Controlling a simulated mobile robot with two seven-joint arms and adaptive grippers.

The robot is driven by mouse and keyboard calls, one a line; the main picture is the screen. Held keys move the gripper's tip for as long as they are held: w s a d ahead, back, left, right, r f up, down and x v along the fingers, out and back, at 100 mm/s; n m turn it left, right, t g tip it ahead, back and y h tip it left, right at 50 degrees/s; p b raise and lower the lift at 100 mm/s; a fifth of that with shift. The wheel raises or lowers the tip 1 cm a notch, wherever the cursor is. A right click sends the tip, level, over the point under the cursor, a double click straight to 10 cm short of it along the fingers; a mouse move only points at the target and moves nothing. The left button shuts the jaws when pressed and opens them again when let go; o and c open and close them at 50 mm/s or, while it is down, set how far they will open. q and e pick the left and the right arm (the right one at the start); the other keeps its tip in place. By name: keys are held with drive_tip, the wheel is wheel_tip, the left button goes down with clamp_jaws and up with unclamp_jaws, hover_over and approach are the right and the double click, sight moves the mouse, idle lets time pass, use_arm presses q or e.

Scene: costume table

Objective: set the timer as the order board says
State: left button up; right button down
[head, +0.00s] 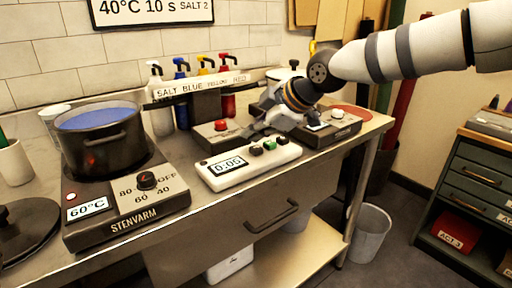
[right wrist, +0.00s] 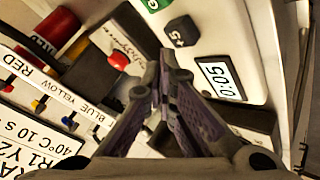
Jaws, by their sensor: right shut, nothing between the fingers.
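The white timer (head: 250,167) lies on the steel table; its display (head: 229,164) reads 0:05. A dark button (head: 255,150), a green button (head: 269,143) and another dark button (head: 283,140) sit right of the display. In the right wrist view, the display (right wrist: 221,80) also reads 0:05 and the dark button is marked +5 (right wrist: 182,32). The order board (head: 150,12) on the wall shows 40°C 10 s SALT 2, its top cut off. My right gripper (head: 258,130) is shut and empty, just behind the timer's buttons; contact cannot be told. My left gripper is out of view.
A hot plate (head: 130,200) reading 60°C carries a pot (head: 103,140) of blue liquid at left. Several pump bottles (head: 180,95) stand behind a labelled rack. A device with a red button (head: 220,126) and another dark device (head: 335,127) flank my gripper.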

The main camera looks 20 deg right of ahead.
sight(255, 149)
drive_tip(key=shift+f, duration=0.1)
drive_tip(key=shift+f, duration=0.35)
drive_tip(key=shift+f, duration=0.5)
idle(0.9)
drive_tip(key=shift+r, duration=0.95)
drive_tip(key=shift+r+p, duration=0.5)
drive_tip(key=shift+r, duration=2)
